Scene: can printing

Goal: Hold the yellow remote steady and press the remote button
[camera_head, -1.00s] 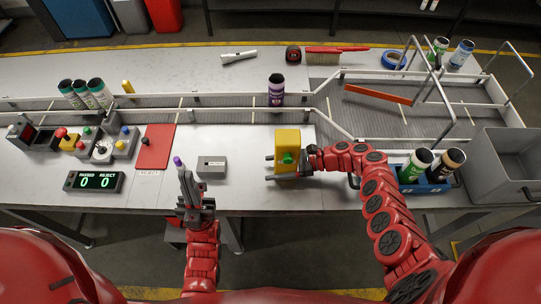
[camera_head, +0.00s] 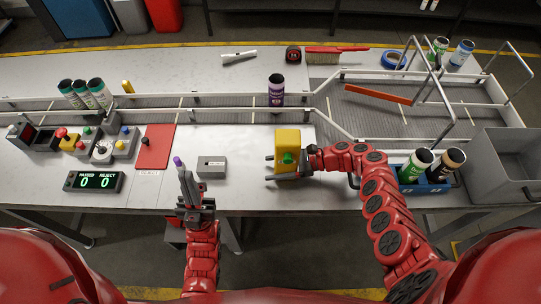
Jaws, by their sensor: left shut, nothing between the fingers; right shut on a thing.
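The yellow remote (camera_head: 288,139) is a yellow block with a green button (camera_head: 288,157) on its lower front. It stands upright near the middle of the table. My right gripper (camera_head: 271,168) is shut on the remote, with its fingers along the remote's lower sides. My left gripper (camera_head: 183,176) is shut and empty. It points up and away over the table's front edge, left of the remote and well apart from it. A purple-tipped marker (camera_head: 178,161) shows at its fingertips; I cannot tell whether they touch.
A small grey box (camera_head: 211,167) lies between my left gripper and the remote. A purple can (camera_head: 276,90) stands on the conveyor behind. A blue holder (camera_head: 426,187) with cans and a grey bin (camera_head: 505,170) are at right.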

